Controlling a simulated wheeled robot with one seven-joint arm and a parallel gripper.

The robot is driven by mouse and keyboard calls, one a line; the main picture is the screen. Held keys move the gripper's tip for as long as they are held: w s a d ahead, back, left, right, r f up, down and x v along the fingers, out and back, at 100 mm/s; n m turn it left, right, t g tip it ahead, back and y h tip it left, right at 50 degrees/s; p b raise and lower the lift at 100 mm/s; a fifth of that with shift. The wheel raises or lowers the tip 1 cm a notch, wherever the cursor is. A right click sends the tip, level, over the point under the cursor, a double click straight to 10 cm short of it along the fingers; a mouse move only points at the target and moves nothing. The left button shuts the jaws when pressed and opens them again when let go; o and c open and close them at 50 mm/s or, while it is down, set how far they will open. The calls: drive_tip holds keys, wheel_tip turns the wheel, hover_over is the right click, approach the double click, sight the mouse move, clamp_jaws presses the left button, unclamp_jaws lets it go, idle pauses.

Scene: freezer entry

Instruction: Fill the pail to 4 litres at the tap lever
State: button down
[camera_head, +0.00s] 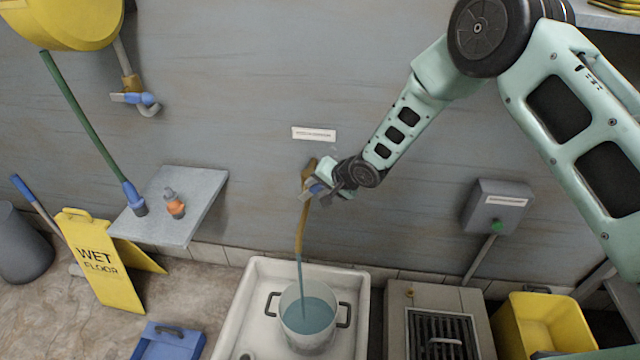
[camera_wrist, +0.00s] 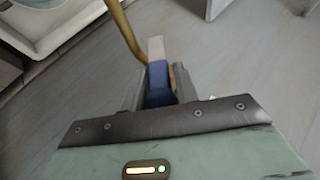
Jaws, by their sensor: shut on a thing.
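The pail (camera_head: 308,338) is a pale metal pot with two dark side handles. It stands upright in the white sink basin (camera_head: 257,290) and holds blue-grey water (camera_head: 310,315). A stream of water falls into it from the brass tap spout (camera_head: 300,225) on the wall. My gripper (camera_head: 318,187) is at the tap, shut on the blue tap lever. In the wrist view the blue lever (camera_wrist: 158,84) with its pale end sits between my fingers (camera_wrist: 154,88), and the brass spout (camera_wrist: 128,35) curves beside it. The litre level in the pail cannot be read.
A grey shelf (camera_head: 200,195) at left holds a small orange bottle (camera_head: 174,204). A grated unit (camera_head: 440,300), a yellow bin (camera_head: 545,325) and a wall box with a green button (camera_head: 497,208) are at right.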

idle(0.4)
drive_tip(key=c, duration=1.1)
unclamp_jaws()
drive_tip(key=v, duration=1.7)
drive_tip(key=shift+s+r, duration=0.15)
drive_tip(key=shift+r, duration=0.05)
